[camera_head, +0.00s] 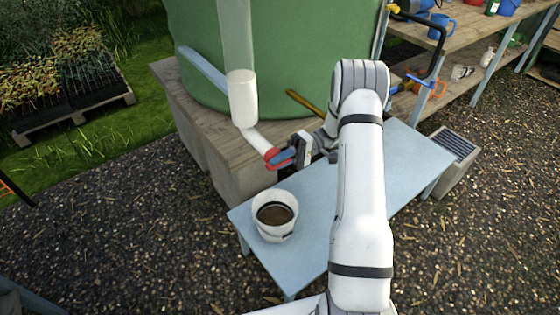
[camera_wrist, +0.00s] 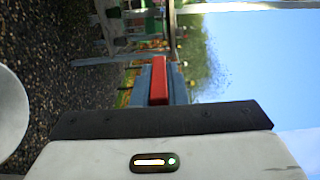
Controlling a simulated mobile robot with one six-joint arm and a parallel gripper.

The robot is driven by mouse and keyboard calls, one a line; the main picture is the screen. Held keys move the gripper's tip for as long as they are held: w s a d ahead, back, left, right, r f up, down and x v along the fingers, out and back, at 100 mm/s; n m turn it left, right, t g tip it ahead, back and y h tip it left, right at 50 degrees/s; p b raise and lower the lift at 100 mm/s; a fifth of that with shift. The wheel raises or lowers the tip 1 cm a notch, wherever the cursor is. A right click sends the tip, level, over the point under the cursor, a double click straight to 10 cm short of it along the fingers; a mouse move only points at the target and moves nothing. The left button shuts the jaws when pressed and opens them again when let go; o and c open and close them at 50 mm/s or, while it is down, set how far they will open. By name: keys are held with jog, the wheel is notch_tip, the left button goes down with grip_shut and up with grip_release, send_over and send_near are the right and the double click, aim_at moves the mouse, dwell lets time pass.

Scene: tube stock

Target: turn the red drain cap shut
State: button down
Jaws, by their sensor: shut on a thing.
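The red drain cap (camera_head: 280,158) sits at the lower end of a white pipe (camera_head: 256,139) that slants down from a wide clear tube with a white lower part. My gripper (camera_head: 287,157) is at the cap, reaching in from the right, and its jaws are shut on it. In the wrist view the red cap (camera_wrist: 158,82) shows between the two blue-grey fingers (camera_wrist: 159,88). The fingers hide part of the cap, so I cannot tell how far it is turned.
A white bucket (camera_head: 266,234) with dark contents stands on the light blue table (camera_head: 310,215) below the cap. A big green tank (camera_head: 290,60) rests on a wooden platform (camera_head: 190,120) behind. Wooden shelves (camera_head: 470,45) with cups stand at back right. Gravel at left is open.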

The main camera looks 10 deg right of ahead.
jog(key=c, duration=1.4)
grip_release()
jog(key=shift+c, duration=0.2)
jog(key=o, duration=1)
jog(key=r, duration=0.3)
jog(key=r+p, duration=0.1)
jog(key=r, duration=0.6)
jog(key=shift+w+d+r+p, duration=0.1)
jog(key=shift+w+r+p, duration=0.2)
jog(key=shift+w+p, duration=0.05)
jog(key=shift+o, duration=0.2)
jog(key=shift+m+t+h, duration=0.4)
jog(key=shift+m+h, duration=0.1)
jog(key=f, duration=0.4)
jog(key=shift+s+a+f, duration=0.1)
jog(key=shift+a+f, duration=0.15)
jog(key=shift+v, duration=1.8)
jog(key=shift+c, duration=0.2)
jog(key=shift+s+d, duration=0.2)
jog(key=shift+d, duration=0.1)
jog(key=c, duration=1)
jog(key=shift+f+v, duration=0.2)
jog(key=shift+v, duration=2.15)
